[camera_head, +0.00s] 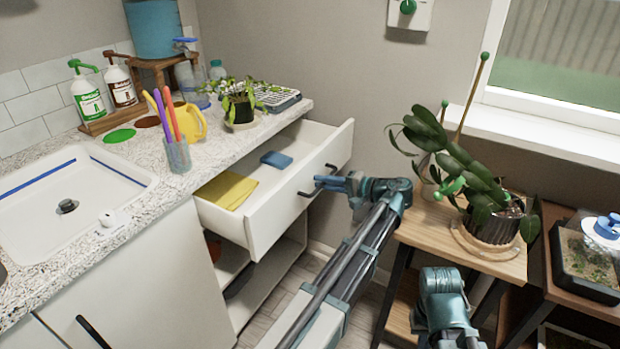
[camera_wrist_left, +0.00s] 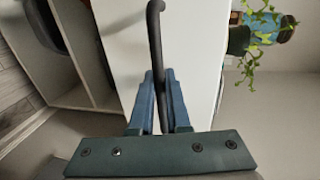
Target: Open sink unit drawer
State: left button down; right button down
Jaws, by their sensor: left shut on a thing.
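The sink unit drawer (camera_head: 301,191) is pulled out from under the counter, with a white front and a dark bar handle (camera_head: 309,193). Inside it lie a yellow cloth (camera_head: 227,190) and a blue sponge (camera_head: 277,159). My left gripper (camera_head: 325,184) is at the handle. In the left wrist view, the two blue fingers of my left gripper (camera_wrist_left: 159,95) are shut around the dark handle (camera_wrist_left: 156,40) in front of the white drawer front (camera_wrist_left: 195,60). My right arm (camera_head: 443,300) shows at the bottom, but its fingertips are out of view.
The counter (camera_head: 225,128) holds a sink (camera_head: 70,190), soap bottles (camera_head: 88,95), a cup of tools (camera_head: 178,155) and a small plant (camera_head: 240,100). A wooden plant stand (camera_head: 440,230) with a large potted plant (camera_head: 490,215) stands close right of my left arm. Open shelves lie below the drawer.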

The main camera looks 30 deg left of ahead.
pick_arm(q)
jog(key=shift+s+d, duration=0.1)
jog(key=shift+d, duration=0.65)
jog(key=c, duration=1.2)
grip_release()
jog(key=shift+o, duration=0.2)
jog(key=shift+r, duration=0.1)
